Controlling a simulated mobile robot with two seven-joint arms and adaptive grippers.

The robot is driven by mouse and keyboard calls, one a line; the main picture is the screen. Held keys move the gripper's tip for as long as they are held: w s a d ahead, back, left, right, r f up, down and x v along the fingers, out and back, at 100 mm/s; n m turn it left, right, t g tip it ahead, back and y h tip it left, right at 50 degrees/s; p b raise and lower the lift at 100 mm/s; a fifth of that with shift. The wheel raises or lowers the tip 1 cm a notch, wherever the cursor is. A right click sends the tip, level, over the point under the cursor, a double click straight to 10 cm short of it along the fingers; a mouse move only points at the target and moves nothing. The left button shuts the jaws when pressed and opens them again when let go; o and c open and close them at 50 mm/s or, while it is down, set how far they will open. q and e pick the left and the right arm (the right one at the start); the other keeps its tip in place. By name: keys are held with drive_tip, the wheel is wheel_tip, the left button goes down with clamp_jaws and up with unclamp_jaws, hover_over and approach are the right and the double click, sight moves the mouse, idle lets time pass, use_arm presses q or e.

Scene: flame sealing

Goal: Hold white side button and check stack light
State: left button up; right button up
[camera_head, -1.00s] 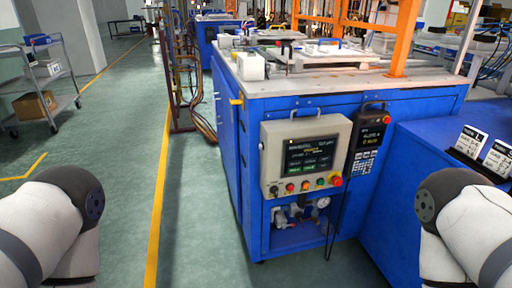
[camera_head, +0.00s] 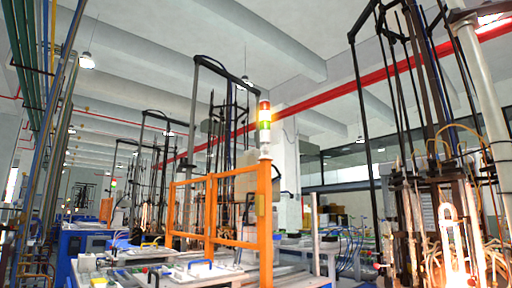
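A stack light (camera_head: 265,122) stands on top of the orange frame near the middle of the camera_head view. It has a red-orange section at the top, a bright yellowish section below it and a green section under that, on a pale base. The upper sections look bright and glowing; I cannot tell for sure which sections are lit. No white side button can be made out in this view. Neither of my grippers is in view.
The orange frame (camera_head: 221,180) stands on the workbench (camera_head: 245,278). Another, smaller stack light (camera_head: 113,185) shows far left. Glowing flames (camera_head: 455,262) burn among metal rods at the lower right. A red pipe (camera_head: 350,88) runs beneath the ceiling.

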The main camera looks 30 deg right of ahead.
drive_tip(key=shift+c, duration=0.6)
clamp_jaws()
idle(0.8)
